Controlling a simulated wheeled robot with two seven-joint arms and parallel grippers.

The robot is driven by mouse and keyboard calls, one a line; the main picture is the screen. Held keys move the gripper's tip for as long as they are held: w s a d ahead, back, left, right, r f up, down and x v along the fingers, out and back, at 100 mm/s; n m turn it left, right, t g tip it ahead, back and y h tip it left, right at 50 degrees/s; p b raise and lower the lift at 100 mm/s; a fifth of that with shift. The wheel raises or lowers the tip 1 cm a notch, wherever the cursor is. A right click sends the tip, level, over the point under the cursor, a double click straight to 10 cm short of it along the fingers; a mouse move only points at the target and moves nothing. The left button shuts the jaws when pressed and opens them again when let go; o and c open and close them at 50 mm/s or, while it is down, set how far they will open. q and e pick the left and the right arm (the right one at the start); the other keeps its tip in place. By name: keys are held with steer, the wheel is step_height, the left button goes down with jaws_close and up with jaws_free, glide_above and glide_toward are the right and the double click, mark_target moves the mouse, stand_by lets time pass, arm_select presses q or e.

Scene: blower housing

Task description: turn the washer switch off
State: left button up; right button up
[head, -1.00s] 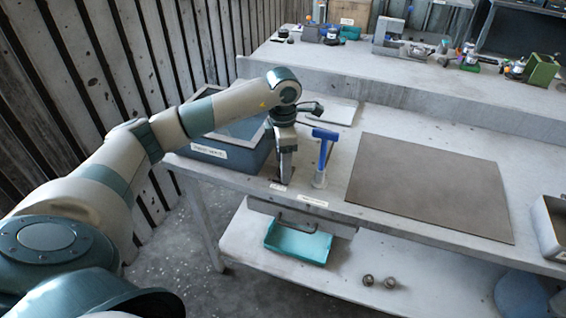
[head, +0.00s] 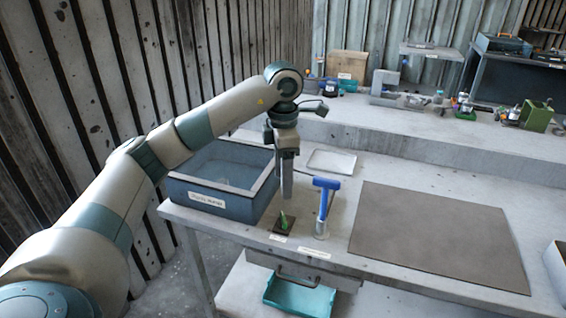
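The washer switch (head: 284,224) is a small dark plate with an upright green lever, on the bench top near its front edge. A small label lies in front of it. My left gripper (head: 287,196) points straight down just above and behind the lever, apart from it as far as I can see. Its fingers show as one narrow bar, pressed together, with nothing between them. The parts washer (head: 198,196), a blue-grey open box with a label on its front, stands to the left of the switch. My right gripper is not in view.
A blue-headed tool (head: 326,186) stands upright in a clear holder just right of the switch. A white tray (head: 332,161) lies behind. A brown mat (head: 440,237) covers the middle bench. A teal bin (head: 298,297) sits below the bench edge.

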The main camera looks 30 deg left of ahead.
arm_select(q)
steer(key=shift+r, duration=2.55)
steer(key=shift+s+f, duration=0.1)
